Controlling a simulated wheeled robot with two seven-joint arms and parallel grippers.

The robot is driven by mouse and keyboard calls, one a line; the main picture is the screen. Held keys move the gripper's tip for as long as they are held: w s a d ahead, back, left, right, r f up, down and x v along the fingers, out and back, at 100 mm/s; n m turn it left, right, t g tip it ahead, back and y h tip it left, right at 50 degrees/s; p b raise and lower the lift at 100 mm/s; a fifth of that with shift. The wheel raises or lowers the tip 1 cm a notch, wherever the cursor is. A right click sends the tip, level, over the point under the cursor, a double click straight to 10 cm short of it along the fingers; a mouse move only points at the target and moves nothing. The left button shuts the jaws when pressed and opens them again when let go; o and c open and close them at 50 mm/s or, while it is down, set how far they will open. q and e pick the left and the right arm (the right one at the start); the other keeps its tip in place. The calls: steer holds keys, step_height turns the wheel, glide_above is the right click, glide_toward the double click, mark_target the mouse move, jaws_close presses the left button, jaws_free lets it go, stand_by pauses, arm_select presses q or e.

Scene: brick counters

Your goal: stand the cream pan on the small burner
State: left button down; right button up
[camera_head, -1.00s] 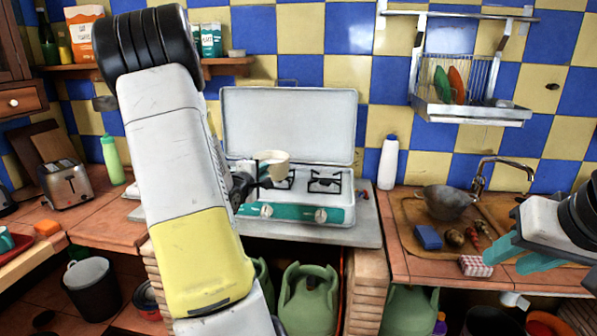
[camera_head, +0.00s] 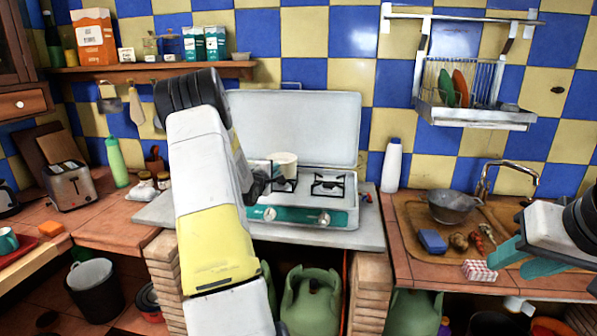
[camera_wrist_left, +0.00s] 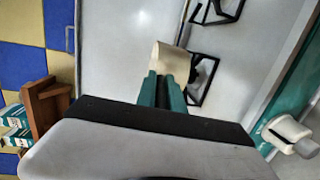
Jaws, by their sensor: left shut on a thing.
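The cream pan (camera_head: 285,162) is above the left burner (camera_head: 282,186) of the camping stove, at or just over its grate. I cannot tell if it touches. My left gripper (camera_wrist_left: 165,80) is shut on the pan, whose cream side (camera_wrist_left: 171,60) shows just past the teal fingers in the left wrist view. My left forearm hides part of the stove's left side in the head view. The right burner (camera_head: 327,184) is bare. I cannot tell which burner is smaller. My right gripper (camera_head: 508,264) is open and empty over the right counter.
The stove's raised lid (camera_head: 300,125) stands behind the burners. A white bottle (camera_head: 391,165) is right of the stove. The right counter holds a metal bowl (camera_head: 452,207), a blue sponge (camera_head: 432,241) and a checked box (camera_head: 479,270). A toaster (camera_head: 70,186) is on the left.

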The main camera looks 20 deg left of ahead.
arm_select(q)
steer(key=shift+f, duration=0.1)
steer(key=shift+f, duration=0.15)
steer(key=c, duration=1.9)
jaws_free()
steer(key=shift+f, duration=0.2)
steer(key=o, duration=0.4)
steer(key=shift+o, duration=0.2)
steer(key=shift+r, duration=0.1)
